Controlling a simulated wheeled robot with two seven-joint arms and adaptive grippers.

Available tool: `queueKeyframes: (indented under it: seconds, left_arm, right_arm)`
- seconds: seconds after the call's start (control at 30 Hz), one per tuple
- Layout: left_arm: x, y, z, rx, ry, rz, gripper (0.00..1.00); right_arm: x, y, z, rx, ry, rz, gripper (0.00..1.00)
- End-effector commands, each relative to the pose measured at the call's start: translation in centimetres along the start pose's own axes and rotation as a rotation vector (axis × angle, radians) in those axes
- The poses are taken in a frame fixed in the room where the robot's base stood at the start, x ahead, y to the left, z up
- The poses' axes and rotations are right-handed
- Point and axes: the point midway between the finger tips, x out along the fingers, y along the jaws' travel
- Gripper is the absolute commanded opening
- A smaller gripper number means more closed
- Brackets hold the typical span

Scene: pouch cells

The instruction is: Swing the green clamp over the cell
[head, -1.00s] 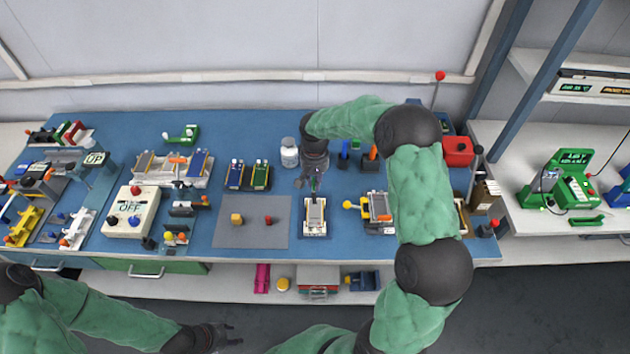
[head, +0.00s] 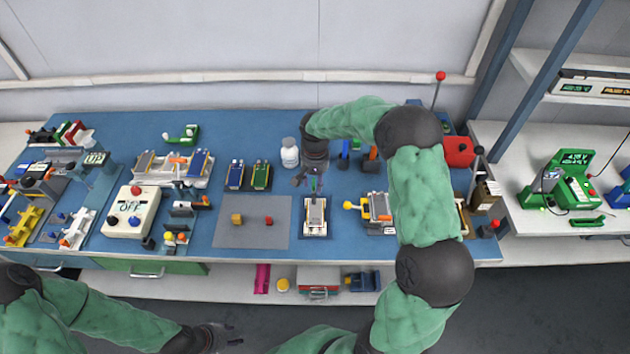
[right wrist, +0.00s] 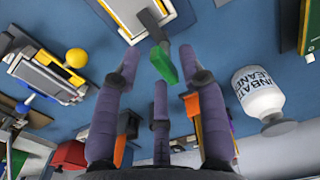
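The green clamp (right wrist: 163,66) is a green-tipped lever on a dark arm at that fixture's end. My right gripper (right wrist: 160,82) is open, its purple-grey fingers spread, with the green tip just ahead of and between them, not gripped. In the head view the right gripper (head: 312,183) hides the clamp's tip. My left gripper (head: 228,340) hangs in front of the bench, empty; its fingers look apart.
A white bottle (head: 290,155) stands behind and left of the right gripper. A fixture with a yellow knob (head: 349,205) sits to the right, and a grey mat (head: 240,232) with small blocks to the left. Blue and orange-handled tools (head: 370,157) stand behind.

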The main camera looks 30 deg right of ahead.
Motion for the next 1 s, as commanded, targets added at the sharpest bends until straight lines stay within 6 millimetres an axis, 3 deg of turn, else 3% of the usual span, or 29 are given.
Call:
queueKeyframes:
  seconds: [0.37, 0.8, 1.0]
  left_arm:
    - [0.0, 0.0, 0.0, 0.000, 0.000, 0.000, 0.40]
    - [0.0, 0.0, 0.0, 0.000, 0.000, 0.000, 0.40]
    - [0.0, 0.0, 0.0, 0.000, 0.000, 0.000, 0.40]
  right_arm:
    - [-0.7, 0.0, 0.0, -0.001, 0.001, 0.000, 0.42]
    - [-8.7, 0.0, -0.1, -0.001, 0.003, 0.000, 0.42]
    - [-11.1, -0.1, 0.0, -0.001, 0.000, 0.000, 0.42]
